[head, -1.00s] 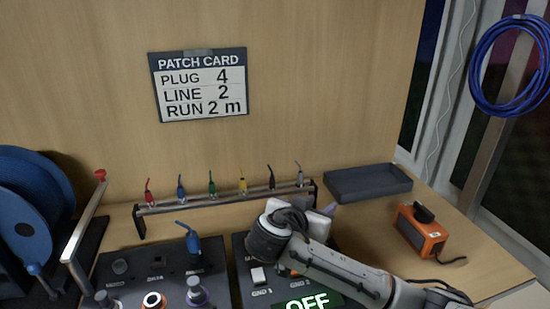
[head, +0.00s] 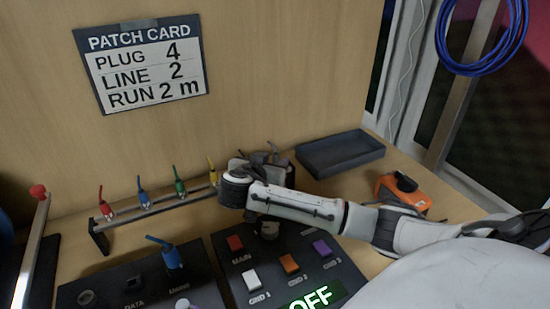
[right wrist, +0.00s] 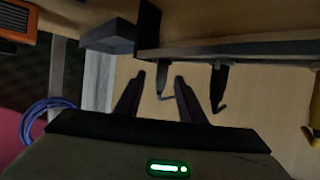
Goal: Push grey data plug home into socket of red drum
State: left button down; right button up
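A slim grey plug (right wrist: 162,80) at the end of the plug rail shows in the right wrist view, which has the scene upside down. It is between the finger tips of my right gripper (right wrist: 158,92). The fingers are apart, and I cannot tell whether either one touches the plug. In the head view my right gripper (head: 262,168) is at the right end of the rail and hides much of it. The red drum and its socket are not in view. My left gripper is not in view.
The rail (head: 160,210) holds red, blue, green and yellow plugs, and a black plug (right wrist: 219,88) beside the grey one. A switch panel (head: 330,262) reading OFF lies in front. A dark tray (head: 340,165) and an orange device (head: 403,192) stand to the right.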

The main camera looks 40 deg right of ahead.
jog(key=shift+x, duration=1.25)
jog(key=shift+a, duration=0.1)
grip_shut()
